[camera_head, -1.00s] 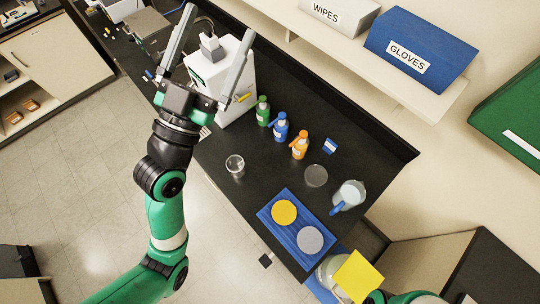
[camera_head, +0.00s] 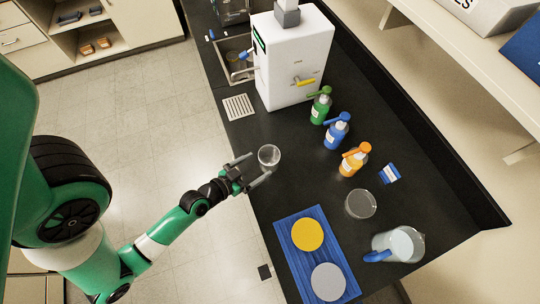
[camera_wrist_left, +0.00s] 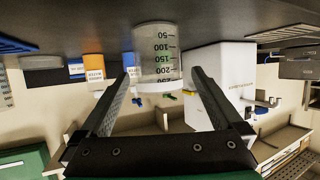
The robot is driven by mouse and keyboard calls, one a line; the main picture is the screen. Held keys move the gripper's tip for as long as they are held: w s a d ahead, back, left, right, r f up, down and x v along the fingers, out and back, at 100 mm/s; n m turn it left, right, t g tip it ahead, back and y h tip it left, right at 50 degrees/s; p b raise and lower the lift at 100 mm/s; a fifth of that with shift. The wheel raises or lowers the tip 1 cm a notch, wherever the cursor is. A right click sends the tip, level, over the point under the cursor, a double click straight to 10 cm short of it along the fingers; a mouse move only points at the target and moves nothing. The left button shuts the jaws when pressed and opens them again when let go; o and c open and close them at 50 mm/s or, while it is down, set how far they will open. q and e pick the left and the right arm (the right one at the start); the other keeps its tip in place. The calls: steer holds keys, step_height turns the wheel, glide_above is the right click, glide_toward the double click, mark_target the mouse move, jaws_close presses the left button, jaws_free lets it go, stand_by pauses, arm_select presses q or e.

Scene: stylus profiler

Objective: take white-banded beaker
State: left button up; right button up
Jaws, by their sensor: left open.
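A small clear glass beaker (camera_head: 269,156) stands on the black bench near its front edge, left of the bottles. My left gripper (camera_head: 261,167) is open at the beaker's front side. In the left wrist view its fingers (camera_wrist_left: 160,82) point at the beaker, one to each side, with visible gaps between them and the glass. My right gripper is out of view.
Green (camera_head: 320,106), blue (camera_head: 337,132) and orange (camera_head: 354,161) bottles stand behind the beaker. A white instrument (camera_head: 293,58) is farther up the bench. A clear round vessel (camera_head: 361,204), a blue-handled jug (camera_head: 398,244) and a blue mat (camera_head: 293,262) lie toward the near end.

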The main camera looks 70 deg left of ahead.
mark_target(276, 155)
arm_select(q)
steer(key=x, duration=0.4)
steer(key=shift+w, duration=0.2)
steer(key=p+x, duration=0.1)
steer(key=x, duration=0.4)
steer(key=shift+w+r, duration=0.1)
steer(key=shift+w, duration=0.1)
steer(key=shift+c, duration=0.3)
steer(key=c, duration=1.2)
